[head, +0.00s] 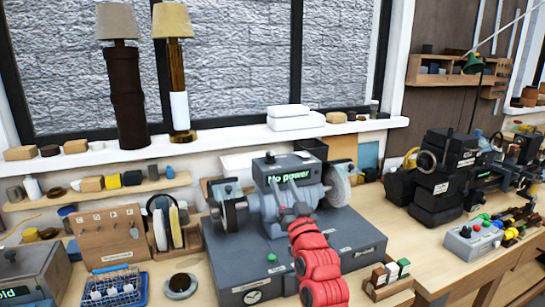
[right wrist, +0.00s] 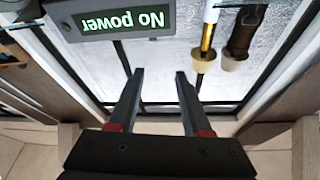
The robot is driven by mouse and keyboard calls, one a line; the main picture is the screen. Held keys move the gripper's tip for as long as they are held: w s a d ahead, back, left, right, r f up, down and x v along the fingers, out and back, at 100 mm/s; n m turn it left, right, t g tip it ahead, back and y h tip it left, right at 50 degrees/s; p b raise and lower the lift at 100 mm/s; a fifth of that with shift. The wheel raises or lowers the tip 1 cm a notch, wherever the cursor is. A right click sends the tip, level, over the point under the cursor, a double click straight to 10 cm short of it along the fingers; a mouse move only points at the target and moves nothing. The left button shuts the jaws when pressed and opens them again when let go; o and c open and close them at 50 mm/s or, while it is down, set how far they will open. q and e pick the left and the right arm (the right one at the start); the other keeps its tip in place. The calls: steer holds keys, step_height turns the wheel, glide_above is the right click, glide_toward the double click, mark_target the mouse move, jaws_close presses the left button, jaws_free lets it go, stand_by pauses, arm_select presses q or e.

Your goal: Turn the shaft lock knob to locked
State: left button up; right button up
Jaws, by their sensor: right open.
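The grey bench machine (head: 225,255) stands on the wooden bench, with wheels on a shaft at both ends and a display reading "No power" (head: 288,177). The display also shows upside down in the right wrist view (right wrist: 125,20). Small dark knob-like parts sit on top (head: 270,158) and at the left end (head: 228,188); I cannot tell which, if any, is the shaft lock knob, or its setting. My right gripper (right wrist: 159,75) is open and empty, its two fingers apart. In the head view my red right arm reaches up to the machine's front, hiding part of it. My left gripper is not in view.
A wooden tool board (head: 105,240) and a disc rack (head: 168,225) stand left of the machine. A small wooden block tray (head: 388,280) is close to its right front. A dark lathe-like machine (head: 440,180) and a grey button box (head: 473,240) are further right. Two lamps (head: 125,95) (head: 178,85) stand behind.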

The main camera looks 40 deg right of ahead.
mark_target(273, 157)
steer(key=s+d+r+n+g+y, duration=0.1)
steer(key=s+r+n+g+y, duration=0.1)
steer(key=s+r+n+g, duration=0.15)
steer(key=shift+m, duration=0.35)
steer(key=p+x, duration=0.2)
steer(key=x, duration=0.3)
steer(key=p+x, duration=0.1)
steer(key=x, duration=0.5)
steer(key=p+x, duration=0.2)
steer(key=x, duration=0.4)
steer(key=shift+f+p, duration=0.35)
steer(key=shift+f, duration=0.05)
jaws_close()
